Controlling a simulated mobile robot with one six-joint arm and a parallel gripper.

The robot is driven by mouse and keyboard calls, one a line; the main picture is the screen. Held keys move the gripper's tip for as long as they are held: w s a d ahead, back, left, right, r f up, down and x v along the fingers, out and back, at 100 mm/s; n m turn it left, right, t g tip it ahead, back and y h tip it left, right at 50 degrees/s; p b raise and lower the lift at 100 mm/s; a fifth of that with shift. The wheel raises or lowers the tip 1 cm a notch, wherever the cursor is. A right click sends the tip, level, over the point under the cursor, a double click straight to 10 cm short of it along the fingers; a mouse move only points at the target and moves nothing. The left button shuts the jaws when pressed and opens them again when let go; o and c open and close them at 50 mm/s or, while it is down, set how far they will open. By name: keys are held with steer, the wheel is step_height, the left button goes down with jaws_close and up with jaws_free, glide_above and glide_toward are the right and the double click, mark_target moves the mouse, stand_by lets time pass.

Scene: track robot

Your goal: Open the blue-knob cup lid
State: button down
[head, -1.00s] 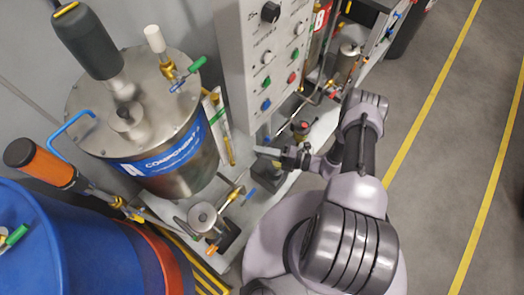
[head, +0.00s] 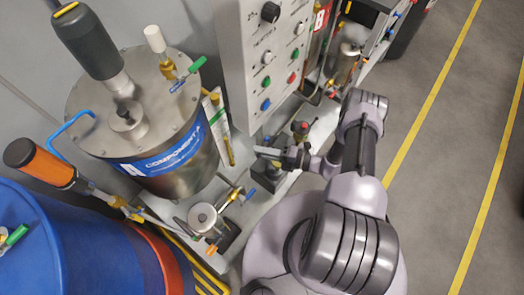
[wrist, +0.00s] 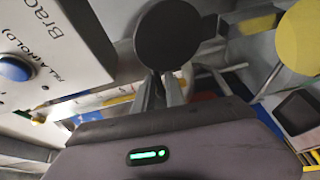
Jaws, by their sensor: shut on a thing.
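My gripper (head: 285,153) is low beside the bench, just under the control panel. In the wrist view its fingers (wrist: 160,92) are close together and meet the lower edge of a dark round disc, which looks like the cup lid (wrist: 176,35). The disc faces the wrist camera and stands up from the fingertips. Its blue knob is not visible. In the head view a small dark block (head: 268,175) sits just below the fingertips. The cup's opening cannot be made out.
The grey control panel (head: 262,60) with knobs and buttons is close above my gripper; its blue button (wrist: 16,68) shows in the wrist view. A steel tank (head: 180,170) and blue drum (head: 70,245) stand left. Open floor (head: 440,150) lies right.

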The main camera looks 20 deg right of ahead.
stand_by(0.4)
steer(key=w+a+g+h+p, duration=0.1)
steer(key=w+m+g+h+p, duration=0.1)
steer(key=h, duration=0.1)
steer(key=shift+w+a+f+m+g+h, duration=0.2)
steer(key=shift+a+m+g+h, duration=0.1)
steer(key=shift+a, duration=0.05)
steer(key=c, duration=1.5)
jaws_free()
steer(key=shift+c, duration=0.2)
steer(key=p+v, duration=0.4)
steer(key=v, duration=1.3)
steer(key=shift+d, duration=0.15)
